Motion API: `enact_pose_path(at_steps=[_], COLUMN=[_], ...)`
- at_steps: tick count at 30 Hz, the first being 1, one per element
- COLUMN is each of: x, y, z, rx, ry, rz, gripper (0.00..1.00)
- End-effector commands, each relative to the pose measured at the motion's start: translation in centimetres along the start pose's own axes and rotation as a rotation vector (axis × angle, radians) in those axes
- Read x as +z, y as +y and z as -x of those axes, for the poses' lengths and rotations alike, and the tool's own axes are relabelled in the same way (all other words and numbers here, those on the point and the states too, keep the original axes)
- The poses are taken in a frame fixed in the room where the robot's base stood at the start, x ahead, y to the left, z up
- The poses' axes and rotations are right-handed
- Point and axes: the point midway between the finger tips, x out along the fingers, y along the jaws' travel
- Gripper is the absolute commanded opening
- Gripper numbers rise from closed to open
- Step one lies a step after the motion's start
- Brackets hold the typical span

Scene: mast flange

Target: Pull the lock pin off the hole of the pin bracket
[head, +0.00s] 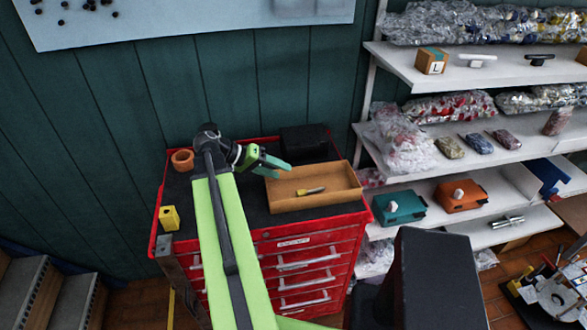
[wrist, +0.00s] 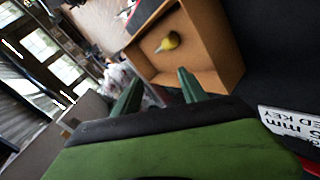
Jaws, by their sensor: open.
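My gripper (head: 272,166) is open and empty above the red tool cabinet, beside the wooden tray's left back corner. Its two green fingers also show apart in the wrist view (wrist: 160,90), pointing toward the tray. A small yellow block (head: 169,217) with a dark spot stands on the cabinet's left front corner; it may be the pin bracket, but I cannot tell for sure. A dark metal piece (head: 176,272) shows on the cabinet's left front edge below it. I cannot make out a lock pin in either view.
The wooden tray (head: 330,203) holds a small yellow-handled object (head: 310,191). A brown ring-shaped pot (head: 182,160) and a black box (head: 305,142) stand at the back of the cabinet (head: 290,242). Loaded white shelves (head: 430,140) are at right.

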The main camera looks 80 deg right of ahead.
Motion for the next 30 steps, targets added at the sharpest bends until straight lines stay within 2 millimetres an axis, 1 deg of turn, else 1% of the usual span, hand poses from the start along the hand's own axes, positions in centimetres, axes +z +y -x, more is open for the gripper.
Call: enact_pose_path(at_steps=[1, 3, 6, 10, 15, 30], x=[-0.4, -0.3, -0.3, -0.1, 0.0, 0.0], y=[0.6, 0.6, 0.5, 0.3, 0.1, 0.1], z=[2.1, 4.0, 6.1, 7.9, 8.6, 8.6], rx=[-0.002, -0.001, -0.001, 0.000, 0.000, 0.000], ry=[0.004, 0.003, 0.002, 0.001, 0.000, 0.000], rz=[0.002, 0.002, 0.001, 0.001, -0.001, -0.001], gripper=[0.50, 0.50, 0.50, 0.50, 0.50, 0.50])
